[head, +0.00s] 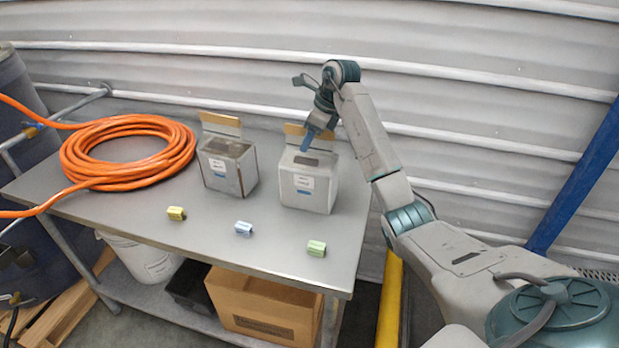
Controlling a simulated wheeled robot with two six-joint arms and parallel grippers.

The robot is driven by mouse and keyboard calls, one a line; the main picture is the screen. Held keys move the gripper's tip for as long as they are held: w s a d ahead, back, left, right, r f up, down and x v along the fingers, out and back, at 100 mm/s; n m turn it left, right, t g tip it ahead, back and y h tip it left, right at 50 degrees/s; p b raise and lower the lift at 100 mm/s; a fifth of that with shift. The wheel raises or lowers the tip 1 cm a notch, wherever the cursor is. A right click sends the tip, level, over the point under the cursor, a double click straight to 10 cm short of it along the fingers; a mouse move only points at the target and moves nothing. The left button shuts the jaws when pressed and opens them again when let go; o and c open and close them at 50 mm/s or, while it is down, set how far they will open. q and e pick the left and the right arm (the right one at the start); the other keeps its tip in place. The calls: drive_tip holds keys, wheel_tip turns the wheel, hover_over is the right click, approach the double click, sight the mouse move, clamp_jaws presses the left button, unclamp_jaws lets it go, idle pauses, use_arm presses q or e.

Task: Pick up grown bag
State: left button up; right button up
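Two pale, box-shaped containers with raised tan flaps and small labels stand upright on the metal table; I cannot tell which one is the grown bag. The left container (229,172) shows brownish contents in its open top. The right container (303,190) has a dark opening in its top. My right gripper (307,142) points down over the right container's top, near its flap. A blue narrow part shows at its tip; I cannot tell whether the fingers are apart or touch the container. My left gripper is not in view.
An orange coiled hose (128,152) lies on the table's left side. Yellow (176,213), blue (243,228) and green (316,248) small blocks lie along the front of the table (205,235). A cardboard box (262,308) and white bucket (141,258) sit below. A corrugated wall stands behind.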

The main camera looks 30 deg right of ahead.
drive_tip(key=shift+f, duration=0.1)
drive_tip(key=shift+f, duration=0.2)
clamp_jaws()
drive_tip(key=shift+w+r, duration=0.1)
drive_tip(key=shift+r, duration=0.05)
idle(0.4)
